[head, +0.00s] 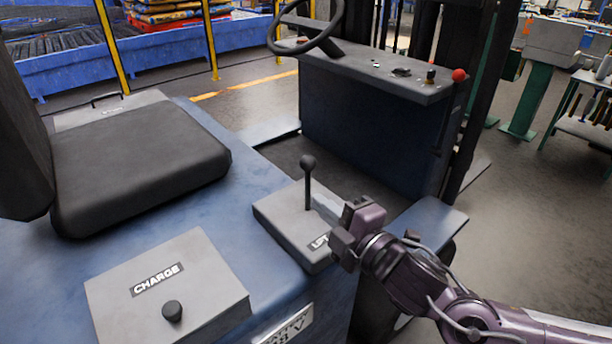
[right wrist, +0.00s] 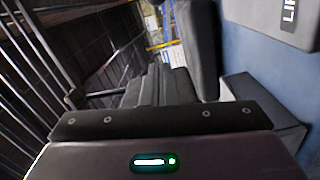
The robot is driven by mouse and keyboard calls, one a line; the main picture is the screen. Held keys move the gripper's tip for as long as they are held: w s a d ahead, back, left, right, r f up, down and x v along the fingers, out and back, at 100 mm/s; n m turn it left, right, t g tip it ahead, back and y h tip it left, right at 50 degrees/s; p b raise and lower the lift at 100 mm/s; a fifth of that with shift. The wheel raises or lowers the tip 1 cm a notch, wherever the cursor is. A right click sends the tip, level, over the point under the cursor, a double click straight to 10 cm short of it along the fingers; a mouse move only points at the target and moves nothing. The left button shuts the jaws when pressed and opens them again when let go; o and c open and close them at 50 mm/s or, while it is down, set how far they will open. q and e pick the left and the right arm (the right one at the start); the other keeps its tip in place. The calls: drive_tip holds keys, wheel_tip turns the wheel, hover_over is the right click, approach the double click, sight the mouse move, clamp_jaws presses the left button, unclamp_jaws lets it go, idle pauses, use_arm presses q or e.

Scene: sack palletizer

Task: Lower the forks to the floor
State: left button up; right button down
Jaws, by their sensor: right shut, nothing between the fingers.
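The lift lever (head: 308,185) is a thin black stick with a round knob, standing roughly upright on a grey box (head: 283,222) with a partly hidden LIFT label. The box sits on the blue forklift body. My right gripper (head: 344,238) is shut and empty at the right edge of this box, right of and below the knob in the picture, apart from the lever. In the right wrist view part of the labelled grey box (right wrist: 268,14) shows at the top right; the lever does not show there. The forks are not visible. My left gripper is not in view.
A black seat (head: 135,160) and a grey CHARGE box (head: 205,275) with a black knob are at the left. The dash console (head: 370,125) with the steering wheel (head: 308,45) and a red knob stands beyond. Dark mast uprights rise at the right. Open floor (head: 525,235) lies right.

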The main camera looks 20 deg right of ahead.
drive_tip(key=shift+w+b, duration=1.3)
drive_tip(key=shift+b, duration=2)
drive_tip(key=p, duration=0.3)
hover_over(308, 187)
drive_tip(key=s+a, duration=0.2)
drive_tip(key=s, duration=0.2)
drive_tip(key=shift+w+d+f, duration=0.15)
drive_tip(key=shift+w+f, duration=0.1)
drive_tip(key=shift+f, duration=0.2)
